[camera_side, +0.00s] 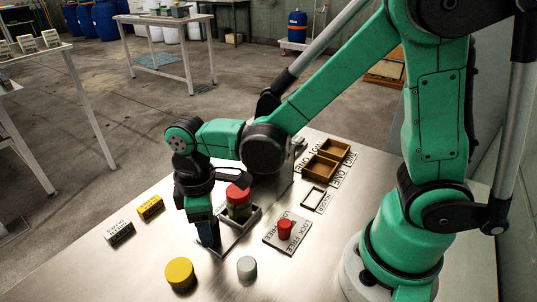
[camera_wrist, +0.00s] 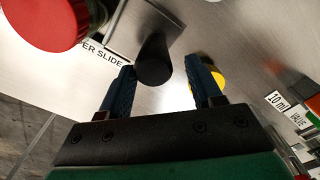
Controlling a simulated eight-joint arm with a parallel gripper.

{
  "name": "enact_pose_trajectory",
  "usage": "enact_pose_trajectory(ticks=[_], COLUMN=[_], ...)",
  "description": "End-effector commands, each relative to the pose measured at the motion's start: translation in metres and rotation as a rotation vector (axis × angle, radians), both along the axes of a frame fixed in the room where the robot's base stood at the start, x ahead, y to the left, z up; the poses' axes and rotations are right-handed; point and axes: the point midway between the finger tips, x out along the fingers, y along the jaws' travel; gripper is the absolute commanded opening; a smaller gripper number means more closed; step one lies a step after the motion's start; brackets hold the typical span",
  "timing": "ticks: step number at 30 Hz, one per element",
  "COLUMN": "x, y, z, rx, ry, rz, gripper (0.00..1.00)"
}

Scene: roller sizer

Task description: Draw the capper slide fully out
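The capper slide (camera_side: 240,235) is a metal plate with raised edges on the steel table in the side view. A red-topped green cylinder (camera_side: 238,196) stands at it, partly behind my gripper. In the wrist view, a metal plate (camera_wrist: 140,22) bears a black knob-like handle (camera_wrist: 153,60), beside the printed words "ER SLIDE". My gripper (camera_side: 208,238) points down at the slide's left end. In the wrist view my gripper (camera_wrist: 160,75) is open, its two blue fingers on either side of the handle. The left finger is close to the handle; a gap shows on the right. I cannot tell whether they touch.
A yellow cylinder (camera_side: 179,273) and a grey one (camera_side: 247,267) stand in front. A red knob (camera_side: 284,229) sits on a labelled plate at right. Wooden trays (camera_side: 322,168) lie behind. Yellow (camera_side: 150,207) and white (camera_side: 119,233) blocks lie left.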

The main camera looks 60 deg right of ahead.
Motion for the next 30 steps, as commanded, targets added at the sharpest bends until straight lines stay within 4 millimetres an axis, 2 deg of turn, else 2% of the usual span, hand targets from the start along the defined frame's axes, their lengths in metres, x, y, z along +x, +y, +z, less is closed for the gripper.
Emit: enact_pose_trajectory(ticks=[11,24,30], x=[0.0,0.0,0.0], y=[-0.002,-0.002,-0.002], z=[0.001,0.048,0.056], rx=[-0.006,-0.005,-0.004], ry=[0.003,0.002,0.001], rz=[-0.003,-0.002,-0.002], gripper=[0.72,0.72,0.72])
